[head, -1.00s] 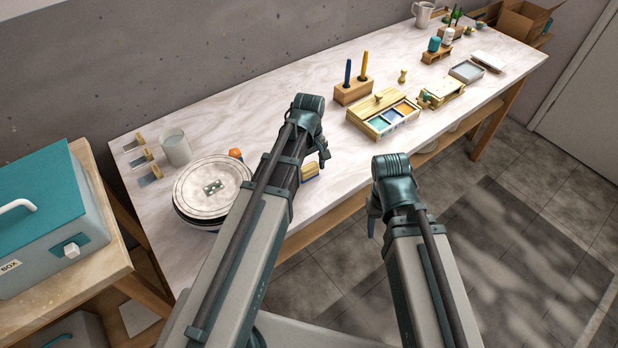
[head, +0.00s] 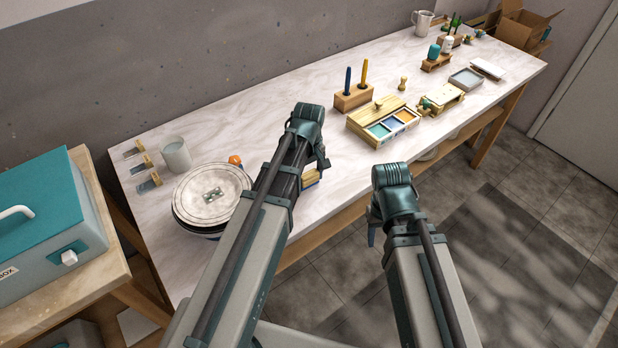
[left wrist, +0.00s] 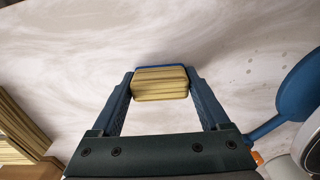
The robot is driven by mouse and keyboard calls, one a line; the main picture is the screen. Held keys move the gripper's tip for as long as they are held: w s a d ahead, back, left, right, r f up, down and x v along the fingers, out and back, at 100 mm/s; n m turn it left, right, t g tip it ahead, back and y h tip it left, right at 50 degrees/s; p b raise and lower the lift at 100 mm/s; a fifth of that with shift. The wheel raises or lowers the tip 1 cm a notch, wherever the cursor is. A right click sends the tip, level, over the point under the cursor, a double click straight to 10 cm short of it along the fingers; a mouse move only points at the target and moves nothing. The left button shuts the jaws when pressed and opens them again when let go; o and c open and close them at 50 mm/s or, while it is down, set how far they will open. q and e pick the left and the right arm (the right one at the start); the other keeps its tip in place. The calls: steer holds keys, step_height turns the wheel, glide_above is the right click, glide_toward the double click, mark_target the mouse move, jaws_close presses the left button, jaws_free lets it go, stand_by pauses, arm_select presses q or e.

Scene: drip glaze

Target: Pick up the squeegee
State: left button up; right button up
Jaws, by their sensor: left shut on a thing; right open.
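The squeegee, a yellow wooden block with a blue edge, shows in the head view (head: 310,179), partly hidden behind my left arm. My left gripper (head: 318,166) is at the front edge of the table. In the left wrist view, my left gripper's two fingers stand on either side of the squeegee (left wrist: 160,86) and are shut on it. The marbled tabletop lies beyond it; I cannot tell whether the squeegee touches it. My right gripper (head: 372,232) is open and empty, off the front of the table, mostly hidden by its own wrist.
A round lidded vessel (head: 210,195) stands left of my left arm, with a white cup (head: 176,154) and three small bladed tools (head: 149,183) behind. A pen block (head: 353,97) and glaze box (head: 385,123) stand to the right. A teal box (head: 40,215) sits far left.

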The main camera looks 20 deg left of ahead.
mark_target(309, 173)
arm_select(q)
step_height(309, 173, up, 10)
steer(key=p, duration=1)
